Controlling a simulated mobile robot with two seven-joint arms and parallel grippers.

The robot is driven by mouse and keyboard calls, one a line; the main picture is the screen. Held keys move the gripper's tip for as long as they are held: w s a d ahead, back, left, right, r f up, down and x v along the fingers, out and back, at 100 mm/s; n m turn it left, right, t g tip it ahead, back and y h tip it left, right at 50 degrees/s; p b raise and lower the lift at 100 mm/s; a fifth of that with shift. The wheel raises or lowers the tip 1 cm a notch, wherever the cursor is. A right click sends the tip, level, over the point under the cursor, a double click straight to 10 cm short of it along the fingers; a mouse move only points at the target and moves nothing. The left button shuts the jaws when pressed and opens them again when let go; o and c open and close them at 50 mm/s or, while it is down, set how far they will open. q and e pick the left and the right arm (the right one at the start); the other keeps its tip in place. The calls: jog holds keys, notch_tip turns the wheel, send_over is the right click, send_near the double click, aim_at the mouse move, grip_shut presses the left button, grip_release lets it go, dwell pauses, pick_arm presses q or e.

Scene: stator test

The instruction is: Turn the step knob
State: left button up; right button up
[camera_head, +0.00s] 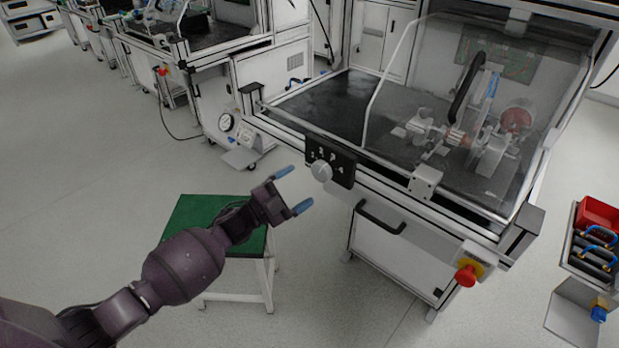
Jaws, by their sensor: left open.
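The step knob (321,171) is a round light-grey knob on a black panel (343,172) with white markings, fixed to the front left of the test bench. My left gripper (298,189) comes in from the left with its two blue fingertips spread apart and nothing between them. In the picture it is just left of and slightly below the knob, and it looks apart from it. The exact depth between fingers and knob is hard to tell. My right gripper does not show.
The bench has a clear cover (400,70) over a test rig, a black handle (380,218) and a red emergency button (466,275). A green-topped stool (185,215) stands below my left arm. A cart with a red bin (598,214) is at right. Open floor lies left.

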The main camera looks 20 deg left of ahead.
pick_arm(q)
jog(key=shift+v, duration=2.65)
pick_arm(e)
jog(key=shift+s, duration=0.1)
pick_arm(q)
jog(key=s+f+n+g+y+p, duration=0.2)
jog(key=s+f+n+y, duration=0.2)
jog(key=s, duration=1.1)
jog(key=s+f+n+g+y+p, duration=0.3)
jog(key=s+n+y, duration=0.5)
jog(key=s+n, duration=0.4)
jog(key=s+f, duration=0.1)
jog(key=s, duration=0.2)
jog(key=shift+f+n+g+y, duration=0.2)
jog(key=shift+n+g+y, duration=0.1)
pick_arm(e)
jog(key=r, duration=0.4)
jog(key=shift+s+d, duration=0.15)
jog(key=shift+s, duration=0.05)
pick_arm(q)
jog(key=shift+a, duration=0.15)
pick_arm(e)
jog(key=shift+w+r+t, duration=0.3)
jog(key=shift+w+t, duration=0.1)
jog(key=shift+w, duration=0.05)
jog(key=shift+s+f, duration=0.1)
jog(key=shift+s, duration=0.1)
